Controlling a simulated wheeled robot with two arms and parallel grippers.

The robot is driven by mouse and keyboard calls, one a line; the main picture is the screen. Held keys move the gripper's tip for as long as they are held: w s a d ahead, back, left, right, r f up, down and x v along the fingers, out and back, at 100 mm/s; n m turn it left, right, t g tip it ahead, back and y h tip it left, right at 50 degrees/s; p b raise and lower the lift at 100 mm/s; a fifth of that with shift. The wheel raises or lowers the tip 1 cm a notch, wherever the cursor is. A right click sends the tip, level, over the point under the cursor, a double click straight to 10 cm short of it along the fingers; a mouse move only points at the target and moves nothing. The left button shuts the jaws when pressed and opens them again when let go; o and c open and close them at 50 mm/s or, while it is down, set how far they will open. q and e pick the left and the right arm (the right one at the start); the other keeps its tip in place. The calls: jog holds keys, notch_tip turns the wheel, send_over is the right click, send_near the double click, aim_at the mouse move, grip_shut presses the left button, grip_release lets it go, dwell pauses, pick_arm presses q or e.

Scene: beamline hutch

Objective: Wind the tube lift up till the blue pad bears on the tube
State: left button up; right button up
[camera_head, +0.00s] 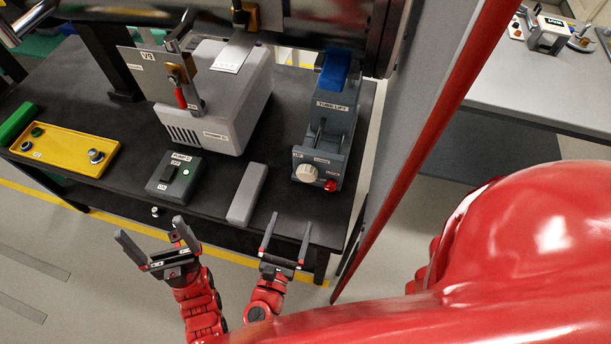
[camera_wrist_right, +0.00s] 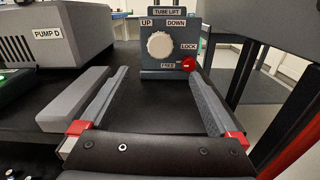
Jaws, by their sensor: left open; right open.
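The tube lift (camera_head: 325,128) is a grey unit at the right end of the dark bench, with the blue pad (camera_head: 335,70) on top. Its front carries a white knob (camera_head: 307,173) and a red lock knob (camera_head: 331,185). In the right wrist view the white knob (camera_wrist_right: 160,45) sits under the UP and DOWN labels, and the red knob (camera_wrist_right: 188,63) is by the FREE label. I cannot make out the tube or whether the pad touches it. My right gripper (camera_head: 290,222) is open and empty in front of the lift. My left gripper (camera_head: 149,236) is open and empty before the bench.
A grey bar (camera_head: 247,194) lies left of the lift, by my right gripper. A red post (camera_head: 430,140) and grey panel rise to the right.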

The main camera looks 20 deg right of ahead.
aim_at(306, 179)
jog(key=p+x, duration=0.1)
jog(key=x, duration=1.3)
jog(key=shift+w+d+p, duration=0.2)
jog(key=shift+w+p, duration=0.1)
jog(key=shift+w, duration=0.05)
jog(key=shift+c, duration=0.3)
jog(key=c, duration=1.3)
jog(key=p, duration=0.2)
jog(key=shift+r+n+p, duration=0.3)
jog(key=shift+r+n, duration=0.05)
jog(key=shift+n, duration=0.05)
jog(key=shift+s+f, duration=0.1)
jog(key=shift+f, duration=0.25)
jog(key=o, duration=1.4)
jog(key=shift+c, duration=0.2)
